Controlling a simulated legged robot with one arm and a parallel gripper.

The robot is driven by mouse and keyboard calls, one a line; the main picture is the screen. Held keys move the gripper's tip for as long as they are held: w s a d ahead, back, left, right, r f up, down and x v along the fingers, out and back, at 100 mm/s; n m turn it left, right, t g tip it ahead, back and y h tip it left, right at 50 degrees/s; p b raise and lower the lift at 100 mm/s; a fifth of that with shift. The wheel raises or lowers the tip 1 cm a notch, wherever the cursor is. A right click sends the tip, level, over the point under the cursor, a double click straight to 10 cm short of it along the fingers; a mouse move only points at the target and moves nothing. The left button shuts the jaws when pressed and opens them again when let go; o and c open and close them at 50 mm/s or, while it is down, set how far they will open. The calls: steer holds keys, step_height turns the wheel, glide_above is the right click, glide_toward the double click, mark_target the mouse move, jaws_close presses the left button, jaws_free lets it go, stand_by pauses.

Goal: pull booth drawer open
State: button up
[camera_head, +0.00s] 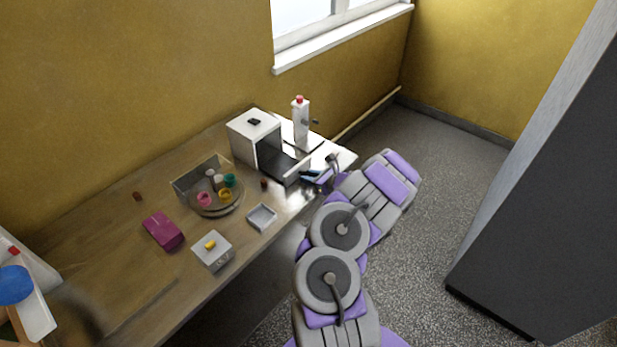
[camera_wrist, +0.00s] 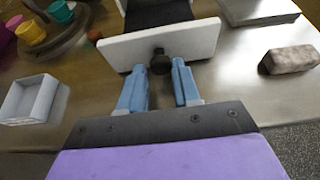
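The booth (camera_head: 254,128) is a white box with a dark opening, standing on the table toward the far end. Its drawer has a dark floor and a white front panel (camera_head: 298,172), and it sticks out from the opening. In the wrist view the drawer's white front panel (camera_wrist: 195,40) has a dark round knob (camera_wrist: 160,62) in its middle. My gripper (camera_wrist: 159,72) has its two blue fingers apart, one on each side of the knob, with small gaps visible. In the head view my gripper (camera_head: 316,175) is at the drawer front.
A small grey tray (camera_head: 262,217), a white box with a yellow knob (camera_head: 212,250), a magenta block (camera_head: 163,231) and a round tray of coloured cups (camera_head: 216,208) are on the table. A brownish block (camera_wrist: 290,59) lies right of the drawer.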

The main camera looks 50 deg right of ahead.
steer(key=o, duration=0.3)
steer(key=shift+d, duration=0.15)
steer(key=shift+d+f, duration=0.15)
steer(key=shift+d, duration=0.1)
steer(key=shift+s+a, duration=0.1)
steer(key=shift+s, duration=0.05)
steer(key=p+v, duration=0.3)
steer(key=v, duration=1.4)
steer(key=shift+p, duration=0.3)
steer(key=shift+d+f, duration=0.1)
steer(key=shift+d, duration=0.2)
